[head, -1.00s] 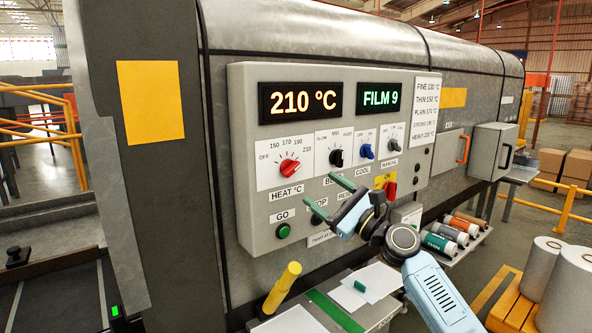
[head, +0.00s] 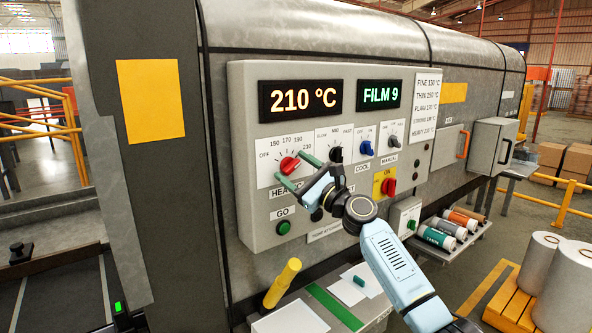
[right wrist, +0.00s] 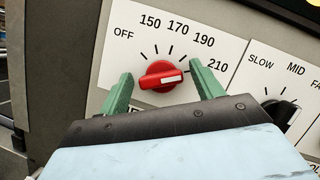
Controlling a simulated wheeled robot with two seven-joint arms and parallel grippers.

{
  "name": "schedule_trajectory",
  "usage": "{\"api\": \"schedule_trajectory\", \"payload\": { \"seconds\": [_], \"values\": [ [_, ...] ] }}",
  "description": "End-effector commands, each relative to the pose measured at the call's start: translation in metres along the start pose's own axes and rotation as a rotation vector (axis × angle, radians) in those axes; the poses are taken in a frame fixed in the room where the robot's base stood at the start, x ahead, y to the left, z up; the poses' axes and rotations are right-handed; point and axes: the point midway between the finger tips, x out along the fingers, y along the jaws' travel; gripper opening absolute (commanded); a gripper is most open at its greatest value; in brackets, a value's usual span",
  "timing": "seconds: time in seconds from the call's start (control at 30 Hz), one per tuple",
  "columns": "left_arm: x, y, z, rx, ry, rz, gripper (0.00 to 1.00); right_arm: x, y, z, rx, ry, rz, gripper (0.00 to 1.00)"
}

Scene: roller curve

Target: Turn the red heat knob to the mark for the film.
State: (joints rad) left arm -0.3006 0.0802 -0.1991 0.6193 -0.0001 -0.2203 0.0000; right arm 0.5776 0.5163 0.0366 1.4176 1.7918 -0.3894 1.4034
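The red heat knob (head: 289,165) is on the left of the grey control panel, below the orange "210 °C" display (head: 300,101). In the right wrist view the knob (right wrist: 161,76) has its white pointer line aimed right, toward 210. A green display (head: 381,96) reads "FILM 9". A list (head: 427,85) gives fine 130, thin 150, plain 170, strong 190 and heavy 210 °C. My right gripper (head: 294,170) is open, with green fingers on either side of the knob; in the wrist view gaps show between fingers (right wrist: 160,88) and knob. My left gripper is not in view.
A black-pointer dial (head: 337,153), a blue knob (head: 367,149) and a grey knob (head: 392,141) sit to the right. A red switch (head: 388,186) and a green button (head: 284,227) are lower. A yellow handle (head: 282,284) stands below the panel.

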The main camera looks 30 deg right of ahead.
Motion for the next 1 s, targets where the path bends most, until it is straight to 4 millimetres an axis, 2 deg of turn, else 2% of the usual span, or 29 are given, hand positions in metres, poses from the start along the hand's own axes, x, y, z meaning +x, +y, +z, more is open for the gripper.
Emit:
{"api": "schedule_trajectory", "payload": {
  "seconds": [0.03, 0.3, 0.67, 1.0],
  "values": [
    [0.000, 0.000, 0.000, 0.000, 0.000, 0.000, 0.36, 0.000, 0.000, 0.000, 0.000, 0.000, 0.000, 0.59],
    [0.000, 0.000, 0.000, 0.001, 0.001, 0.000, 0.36, 0.000, 0.000, 0.000, 0.000, 0.000, 0.000, 0.24],
    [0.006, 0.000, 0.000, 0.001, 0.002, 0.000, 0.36, -0.001, 0.000, -0.001, -0.059, 0.000, 0.025, 0.24],
    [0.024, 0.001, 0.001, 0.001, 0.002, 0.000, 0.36, -0.001, -0.001, -0.001, -0.296, -0.001, 0.122, 0.24]
  ]
}}
